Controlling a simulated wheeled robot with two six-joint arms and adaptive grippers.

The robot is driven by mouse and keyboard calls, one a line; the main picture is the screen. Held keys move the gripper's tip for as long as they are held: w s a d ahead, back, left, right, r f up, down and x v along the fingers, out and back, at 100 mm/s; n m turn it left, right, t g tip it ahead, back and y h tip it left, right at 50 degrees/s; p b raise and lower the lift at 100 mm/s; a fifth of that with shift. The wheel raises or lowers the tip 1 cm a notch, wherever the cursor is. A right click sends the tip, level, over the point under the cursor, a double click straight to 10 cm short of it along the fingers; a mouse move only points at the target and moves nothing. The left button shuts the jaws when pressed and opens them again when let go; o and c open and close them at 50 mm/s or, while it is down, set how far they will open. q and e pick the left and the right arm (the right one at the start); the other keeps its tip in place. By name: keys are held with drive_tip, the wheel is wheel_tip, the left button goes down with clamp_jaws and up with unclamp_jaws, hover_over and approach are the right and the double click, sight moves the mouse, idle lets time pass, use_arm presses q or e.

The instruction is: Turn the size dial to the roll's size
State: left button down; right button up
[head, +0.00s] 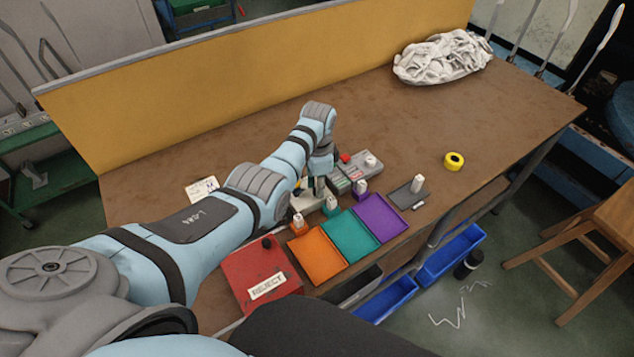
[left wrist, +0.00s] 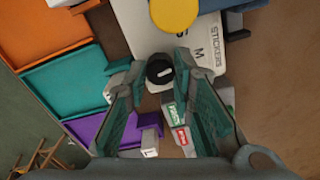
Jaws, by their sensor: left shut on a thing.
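My left gripper (head: 318,185) reaches down over a pale sticker unit (head: 308,203) behind the coloured trays. In the left wrist view, the fingers of the left gripper (left wrist: 160,75) stand on both sides of a black round dial (left wrist: 160,74) and are shut on it. The dial has a short white mark. The pale plate (left wrist: 143,35) of the unit reads "STICKERS" with an "M" near the dial. A yellow disc (left wrist: 175,12) lies at the top of that view, partly cut off; I cannot read a size on it. My right gripper is not in view.
Orange (head: 316,258), teal (head: 350,235) and purple (head: 380,217) trays line the table's front edge, beside a red reject box (head: 260,275). A grey block with buttons (head: 352,175) sits right of the gripper. A yellow ring (head: 454,161) and white cloth heap (head: 442,58) lie farther right.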

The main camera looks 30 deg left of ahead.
use_arm(q)
drive_tip(key=n+p, duration=0.1)
drive_tip(key=n, duration=0.2)
drive_tip(key=shift+d, duration=0.1)
drive_tip(key=shift+n+p, duration=0.35)
drive_tip(key=shift+n, duration=1.75)
drive_tip(key=c, duration=1.4)
unclamp_jaws()
drive_tip(key=shift+w+f, duration=0.1)
drive_tip(key=shift+w, duration=0.05)
drive_tip(key=shift+o, duration=0.2)
wheel_tip(320, 180, up, 12)
